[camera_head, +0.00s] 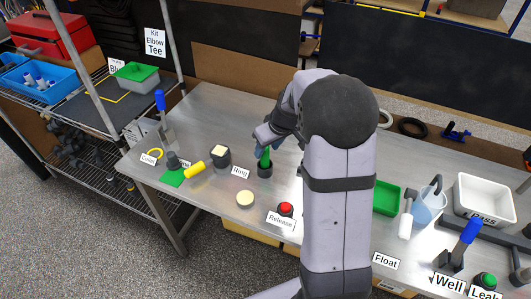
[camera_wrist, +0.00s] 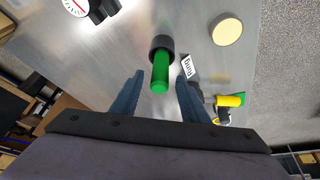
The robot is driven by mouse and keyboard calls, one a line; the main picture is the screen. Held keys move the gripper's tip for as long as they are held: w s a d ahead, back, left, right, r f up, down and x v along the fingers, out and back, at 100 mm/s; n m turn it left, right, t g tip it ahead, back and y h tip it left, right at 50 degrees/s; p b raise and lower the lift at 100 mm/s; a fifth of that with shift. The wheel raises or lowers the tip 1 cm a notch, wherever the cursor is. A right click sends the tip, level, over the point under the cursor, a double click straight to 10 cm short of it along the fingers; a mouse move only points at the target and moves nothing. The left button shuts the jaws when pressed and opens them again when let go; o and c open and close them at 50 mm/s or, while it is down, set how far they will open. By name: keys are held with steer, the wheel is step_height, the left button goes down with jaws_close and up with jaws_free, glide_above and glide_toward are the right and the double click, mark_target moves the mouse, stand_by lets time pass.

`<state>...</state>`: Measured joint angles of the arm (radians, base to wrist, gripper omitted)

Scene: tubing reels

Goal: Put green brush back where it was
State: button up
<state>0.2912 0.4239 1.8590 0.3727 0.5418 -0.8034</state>
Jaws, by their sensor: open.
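The green brush (camera_head: 265,157) stands upright in a small black round holder (camera_head: 265,171) on the metal table. In the wrist view the brush's green handle (camera_wrist: 160,76) points toward me out of the black holder (camera_wrist: 161,43). My gripper (camera_wrist: 160,78) is open, with one blue finger on each side of the handle and a visible gap on both sides. In the head view my gripper (camera_head: 268,140) is at the top of the brush, partly hidden by my arm. The brush's lower end is hidden in the holder.
Left of the holder are a black block with a cream top (camera_head: 220,155), a yellow cylinder (camera_head: 194,169) and a green pad (camera_head: 172,177). In front are a cream disc (camera_head: 245,199) and a red button (camera_head: 286,208). A green tray (camera_head: 387,197) and white bin (camera_head: 484,198) stand right.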

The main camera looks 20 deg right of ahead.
steer(key=b+v, duration=0.1)
steer(key=v, duration=0.7)
steer(key=s+a+f+m+g, duration=0.1)
steer(key=s+a+f, duration=0.2)
steer(key=s, duration=0.4)
steer(key=s+a+f+g, duration=0.2)
steer(key=s+a+f, duration=0.1)
steer(key=s, duration=0.5)
steer(key=s+a+f+m+g+h, duration=0.1)
steer(key=s+a+f, duration=0.3)
steer(key=s, duration=0.4)
steer(key=shift+s+m, duration=0.2)
steer(key=shift+m, duration=0.1)
